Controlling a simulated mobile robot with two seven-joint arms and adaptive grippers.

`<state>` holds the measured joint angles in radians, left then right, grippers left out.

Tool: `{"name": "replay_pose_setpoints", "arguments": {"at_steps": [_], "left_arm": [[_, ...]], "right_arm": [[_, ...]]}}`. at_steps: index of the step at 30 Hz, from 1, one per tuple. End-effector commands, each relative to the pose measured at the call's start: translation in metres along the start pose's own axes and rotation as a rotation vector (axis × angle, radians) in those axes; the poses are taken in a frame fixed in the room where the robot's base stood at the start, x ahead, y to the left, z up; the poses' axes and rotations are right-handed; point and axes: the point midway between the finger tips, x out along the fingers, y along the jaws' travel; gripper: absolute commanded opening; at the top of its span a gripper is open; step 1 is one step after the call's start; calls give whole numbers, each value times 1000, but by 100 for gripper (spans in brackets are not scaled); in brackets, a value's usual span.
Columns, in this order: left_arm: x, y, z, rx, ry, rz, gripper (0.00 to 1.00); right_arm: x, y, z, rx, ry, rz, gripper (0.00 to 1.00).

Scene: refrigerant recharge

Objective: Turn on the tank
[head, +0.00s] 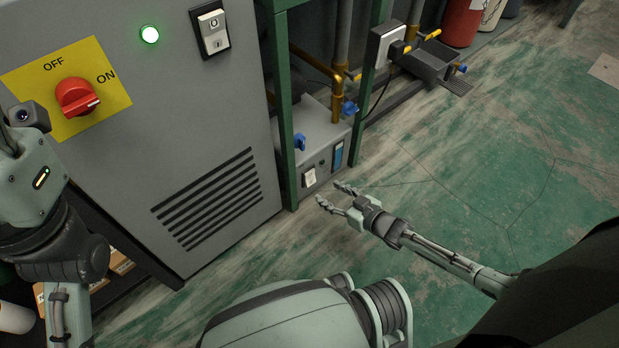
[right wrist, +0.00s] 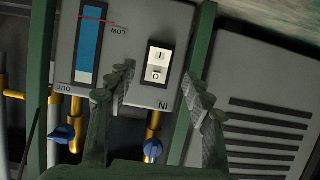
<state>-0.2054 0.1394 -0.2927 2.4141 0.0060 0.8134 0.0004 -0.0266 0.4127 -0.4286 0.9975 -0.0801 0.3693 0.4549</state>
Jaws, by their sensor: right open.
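The tank unit is a grey box (head: 325,135) on the floor inside a green frame. Its front carries a white rocker switch (head: 309,177) and a blue level gauge (head: 338,156). In the right wrist view, the rocker switch (right wrist: 158,62) marked I and O shows upside down beside the gauge (right wrist: 90,45). My right gripper (head: 331,193) is open and empty in front of the box. In the wrist view its fingers (right wrist: 161,80) spread on either side of the switch, apparently short of the panel. My left arm shows at the left edge; its gripper is not seen.
A large grey cabinet (head: 190,130) stands left, with a red knob (head: 78,97) pointing toward ON, a lit green lamp (head: 149,34) and another rocker switch (head: 213,31). Green posts (head: 282,120) flank the box. Yellow pipes (head: 337,100) have blue valves (head: 349,108).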

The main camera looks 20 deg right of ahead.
Motion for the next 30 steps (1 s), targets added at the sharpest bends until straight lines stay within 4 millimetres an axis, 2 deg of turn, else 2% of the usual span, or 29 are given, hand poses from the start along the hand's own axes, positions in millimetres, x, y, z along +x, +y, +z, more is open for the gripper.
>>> {"name": "replay_pose_setpoints", "arguments": {"at_steps": [6,12,16,24,30], "left_arm": [[-2,3,2,9,29,39,56],[1,5,3,19,51,70,56],[3,6,3,22,56,80,56],[5,6,3,23,57,83,56],[5,6,4,23,56,82,56]], "right_arm": [[37,0,3,0,3,-1,52],[63,0,2,0,1,0,52],[71,0,1,0,1,0,52],[72,0,0,0,0,0,52],[72,0,0,0,1,0,28]]}}
